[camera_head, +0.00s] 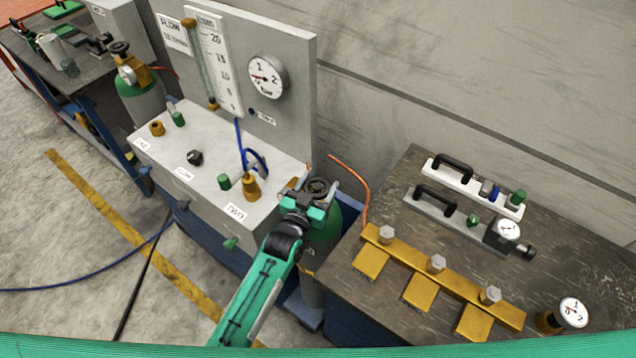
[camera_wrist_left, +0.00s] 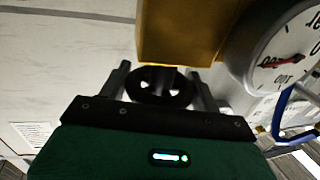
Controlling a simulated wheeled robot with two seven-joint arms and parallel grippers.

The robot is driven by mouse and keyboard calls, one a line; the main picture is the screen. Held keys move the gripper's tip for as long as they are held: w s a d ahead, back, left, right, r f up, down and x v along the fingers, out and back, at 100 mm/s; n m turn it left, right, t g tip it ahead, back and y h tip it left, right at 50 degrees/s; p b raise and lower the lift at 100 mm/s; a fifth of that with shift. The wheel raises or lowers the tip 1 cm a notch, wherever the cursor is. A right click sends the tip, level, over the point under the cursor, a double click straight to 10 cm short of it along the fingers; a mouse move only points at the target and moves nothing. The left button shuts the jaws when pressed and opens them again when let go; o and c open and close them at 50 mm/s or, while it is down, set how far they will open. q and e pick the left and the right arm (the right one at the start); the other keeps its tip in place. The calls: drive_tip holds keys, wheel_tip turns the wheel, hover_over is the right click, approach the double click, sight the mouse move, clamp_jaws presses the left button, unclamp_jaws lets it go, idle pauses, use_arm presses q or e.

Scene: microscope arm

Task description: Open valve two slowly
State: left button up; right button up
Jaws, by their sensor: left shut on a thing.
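A green gas cylinder (camera_head: 322,224) stands between the grey panel box and the right table, with a black handwheel (camera_head: 318,186) on top. A label reading TWO (camera_head: 236,212) is on the box beside it. My left gripper (camera_head: 306,203) is at the handwheel. In the left wrist view the two dark fingers stand either side of the black handwheel (camera_wrist_left: 162,86), shut on it. A brass block (camera_wrist_left: 190,30) and a white gauge (camera_wrist_left: 285,60) with a red needle are just beyond. The cylinder's valve is partly hidden by my gripper. My right gripper is not in view.
The panel box (camera_head: 205,150) carries a flow tube (camera_head: 203,65), a gauge (camera_head: 266,77) and knobs. The right table holds a brass manifold (camera_head: 440,280) and handled bars (camera_head: 470,190). Another cylinder (camera_head: 140,95) stands at the left. An orange hose (camera_head: 357,178) runs behind the near cylinder.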

use_arm(q)
drive_tip(key=shift+r+n+y, duration=0.25)
drive_tip(key=shift+n+y, duration=0.05)
drive_tip(key=shift+y, duration=0.2)
drive_tip(key=o, duration=0.8)
drive_tip(key=shift+o, duration=1)
drive_tip(key=shift+f, duration=0.15)
drive_tip(key=shift+s+a+f, duration=0.1)
drive_tip(key=shift+s, duration=0.1)
drive_tip(key=b+v, duration=0.4)
drive_tip(key=v, duration=0.9)
drive_tip(key=shift+s, duration=0.2)
drive_tip(key=shift+f, duration=0.15)
